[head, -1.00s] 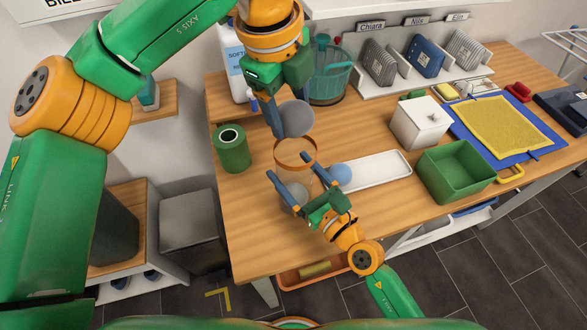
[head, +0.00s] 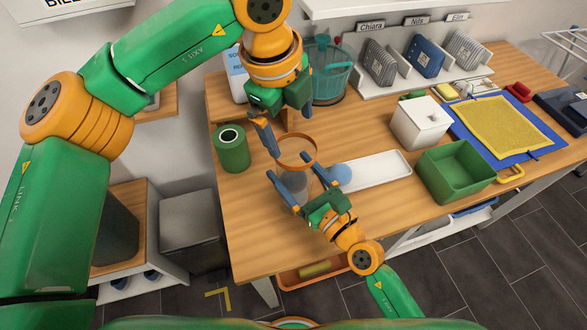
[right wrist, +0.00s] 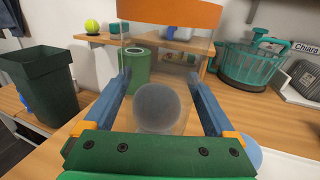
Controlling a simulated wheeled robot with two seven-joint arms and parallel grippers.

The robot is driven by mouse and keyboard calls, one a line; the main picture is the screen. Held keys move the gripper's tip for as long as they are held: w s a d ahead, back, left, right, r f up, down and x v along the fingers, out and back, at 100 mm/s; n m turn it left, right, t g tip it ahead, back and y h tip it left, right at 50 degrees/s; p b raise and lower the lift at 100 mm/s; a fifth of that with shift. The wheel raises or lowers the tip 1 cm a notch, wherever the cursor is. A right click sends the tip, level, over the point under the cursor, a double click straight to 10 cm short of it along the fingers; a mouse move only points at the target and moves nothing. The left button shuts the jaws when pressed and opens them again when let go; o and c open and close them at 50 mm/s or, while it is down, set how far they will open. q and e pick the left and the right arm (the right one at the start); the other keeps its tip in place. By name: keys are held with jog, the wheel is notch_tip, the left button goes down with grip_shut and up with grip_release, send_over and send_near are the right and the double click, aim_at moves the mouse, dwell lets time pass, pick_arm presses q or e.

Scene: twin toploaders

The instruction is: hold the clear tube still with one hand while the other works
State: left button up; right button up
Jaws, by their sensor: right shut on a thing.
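The clear tube (head: 309,174) stands upright near the table's front left, with an orange rim (head: 296,166); it also shows in the right wrist view (right wrist: 192,62). My right gripper (head: 293,178) is shut around the tube, one finger on each side. A grey ball (right wrist: 158,108) sits inside the tube between the fingers. In the head view fingers partly cover the grey inside, so I cannot tell whether another ball lies below. My left gripper (head: 288,132) is open and empty above the tube's rim, fingers pointing down. A light blue ball (head: 341,174) is just right of the tube.
A green can (head: 232,152) stands to the left. A teal basket (head: 330,78) is behind, near my left gripper. The front left tabletop is clear.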

pick_arm(q)
jog(key=v, duration=1.2)
jog(key=shift+d, duration=0.1)
pick_arm(e)
jog(key=o, duration=1.1)
jog(key=shift+c, duration=0.2)
pick_arm(q)
jog(key=shift+w, duration=0.1)
pick_arm(e)
jog(key=v, duration=1.2)
pick_arm(q)
jog(key=shift+f, duration=0.1)
pick_arm(e)
jog(key=shift+s, duration=0.1)
